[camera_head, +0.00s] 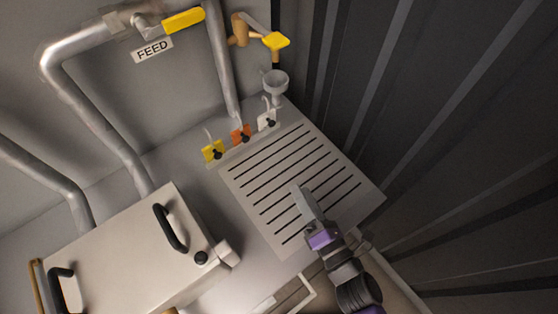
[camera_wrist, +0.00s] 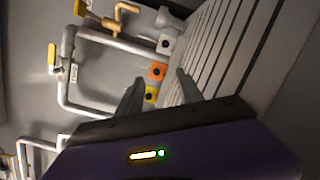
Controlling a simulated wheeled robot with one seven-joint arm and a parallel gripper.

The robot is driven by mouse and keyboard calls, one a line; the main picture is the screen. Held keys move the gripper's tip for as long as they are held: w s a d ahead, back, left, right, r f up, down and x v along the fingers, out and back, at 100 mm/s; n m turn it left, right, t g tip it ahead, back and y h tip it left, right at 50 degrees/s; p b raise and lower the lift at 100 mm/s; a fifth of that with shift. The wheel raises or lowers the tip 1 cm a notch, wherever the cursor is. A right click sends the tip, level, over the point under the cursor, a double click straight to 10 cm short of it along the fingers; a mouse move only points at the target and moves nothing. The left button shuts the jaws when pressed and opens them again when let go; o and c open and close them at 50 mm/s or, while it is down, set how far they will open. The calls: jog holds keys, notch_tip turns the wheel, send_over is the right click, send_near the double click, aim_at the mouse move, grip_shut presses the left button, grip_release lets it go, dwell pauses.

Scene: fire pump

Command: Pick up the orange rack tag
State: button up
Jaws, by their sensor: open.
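The orange rack tag (camera_head: 236,130) stands in a row at the back edge of the slatted rack, between a yellow tag (camera_head: 208,148) and a white tag (camera_head: 263,121). A black knob is at its front. In the wrist view the orange tag (camera_wrist: 155,66) shows between and beyond my two fingers, with the yellow tag (camera_wrist: 149,98) below it and the white tag (camera_wrist: 167,33) above. My gripper (camera_head: 302,188) is over the slatted rack, to the lower right of the orange tag and apart from it. Its fingers (camera_wrist: 159,77) are open and empty.
The slatted rack (camera_head: 242,187) is bare. A funnel (camera_head: 275,82) and pipe stand behind the tags. A grey box with black handles (camera_head: 130,250) is at left. Pipes and a yellow-handled valve (camera_head: 184,20) are on the wall, and a dark ribbed wall (camera_head: 430,100) is at right.

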aim_at(247, 140)
jog(key=w+a+n+y, duration=0.1)
jog(key=w+a+n, duration=0.2)
jog(key=n, duration=0.1)
jog(key=w+a+n+g+y, duration=0.1)
jog(key=w+a+n, duration=0.2)
jog(key=n, duration=0.2)
jog(key=w+a+n+y, duration=0.1)
jog(key=w+a+n, duration=0.1)
jog(key=w+n, duration=0.2)
jog(key=shift+a+f+n+g, duration=0.3)
jog(key=shift+a+f+n, duration=0.1)
jog(key=shift+b+x, duration=0.55)
jog(key=shift+x, duration=2.95)
jog(key=shift+b+x, duration=0.3)
jog(key=shift+x, duration=0.55)
grip_shut()
notch_tip(247, 140, up, 4)
jog(key=p, duration=0.3)
jog(key=shift+r+p, duration=0.25)
jog(key=shift+p, duration=0.15)
